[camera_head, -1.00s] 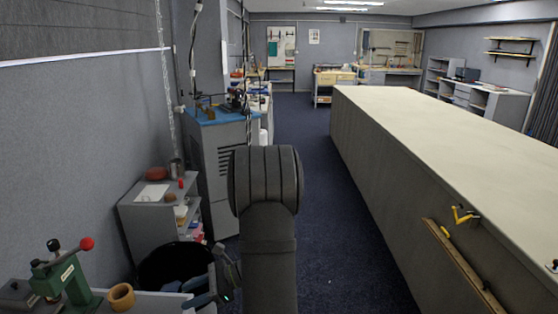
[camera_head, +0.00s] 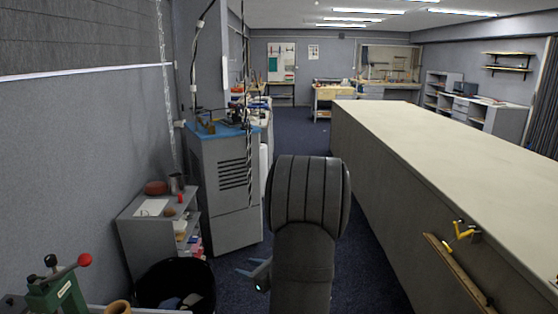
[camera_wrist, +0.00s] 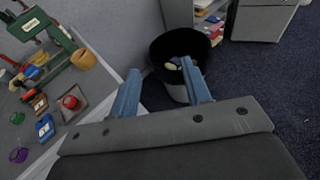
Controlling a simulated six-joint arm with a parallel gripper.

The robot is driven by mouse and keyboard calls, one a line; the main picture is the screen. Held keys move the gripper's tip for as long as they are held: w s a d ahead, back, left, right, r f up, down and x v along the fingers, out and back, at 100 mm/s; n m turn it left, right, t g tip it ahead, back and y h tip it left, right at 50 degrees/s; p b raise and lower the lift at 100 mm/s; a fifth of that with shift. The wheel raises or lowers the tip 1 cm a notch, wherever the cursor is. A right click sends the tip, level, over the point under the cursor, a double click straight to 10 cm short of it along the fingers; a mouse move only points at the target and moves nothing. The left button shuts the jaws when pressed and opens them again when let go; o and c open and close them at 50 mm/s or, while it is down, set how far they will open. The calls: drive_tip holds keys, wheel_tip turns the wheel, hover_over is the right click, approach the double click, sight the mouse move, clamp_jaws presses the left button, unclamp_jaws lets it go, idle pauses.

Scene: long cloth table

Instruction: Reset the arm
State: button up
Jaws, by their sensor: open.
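My gripper (camera_head: 258,272) shows low in the head view, partly hidden behind my dark arm. In the wrist view its two blue fingers (camera_wrist: 160,72) stand apart with nothing between them. They point toward a dark round bin (camera_wrist: 163,48), which lies beyond the fingertips and holds some scraps. In the head view the gripper is just right of this bin (camera_head: 208,285), above the dark floor.
A workbench with a green press (camera_head: 62,296) is at lower left; its top also shows in the wrist view (camera_wrist: 62,135). A grey cabinet (camera_head: 228,180) and a small shelf (camera_head: 140,225) stand left. The long pale table (camera_head: 440,150) runs along the right. Floor between is clear.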

drive_tip(key=w+d+m+t+h, duration=0.2)
drive_tip(key=d+m+t+h, duration=0.3)
drive_tip(key=d, duration=1)
drive_tip(key=shift+w+m+h, duration=0.15)
drive_tip(key=shift+m+h, duration=0.75)
drive_tip(key=shift+a, duration=0.1)
drive_tip(key=s+a+n+g+y, duration=0.2)
drive_tip(key=a+n+g+y, duration=0.2)
drive_tip(key=a, duration=0.6)
drive_tip(key=s+a+n+g+y, duration=0.3)
drive_tip(key=a+n+g+y, duration=0.1)
drive_tip(key=a, duration=0.6)
drive_tip(key=shift+s+f+n+y, duration=0.25)
drive_tip(key=shift+n+y, duration=0.15)
drive_tip(key=shift+n, duration=0.5)
drive_tip(key=shift+a, duration=0.1)
drive_tip(key=shift+w, duration=0.1)
